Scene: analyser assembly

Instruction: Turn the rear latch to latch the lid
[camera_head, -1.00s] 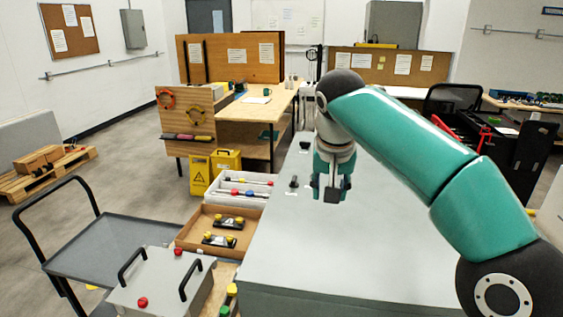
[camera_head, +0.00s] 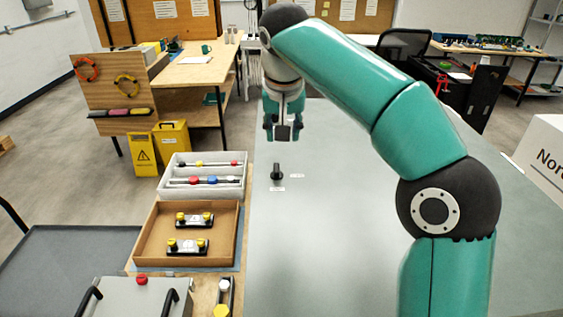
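The lid is the broad grey top surface (camera_head: 340,230) in front of me. One black latch (camera_head: 277,172) stands upright on it near its left edge, with small white labels beside it. No second latch shows; the area behind my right gripper is hidden. My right gripper (camera_head: 284,132) is above the far left part of the grey top, beyond the visible latch and apart from it in the picture. A dark block shows between its teal sides, and I cannot tell whether the fingers are open. My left gripper is not in view.
Left of the grey top are a cardboard tray (camera_head: 145,237) with yellow-knobbed parts, a white bin (camera_head: 238,191) with rods, and a grey box (camera_head: 125,300) with black handles. Yellow signs (camera_head: 143,155) stand behind.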

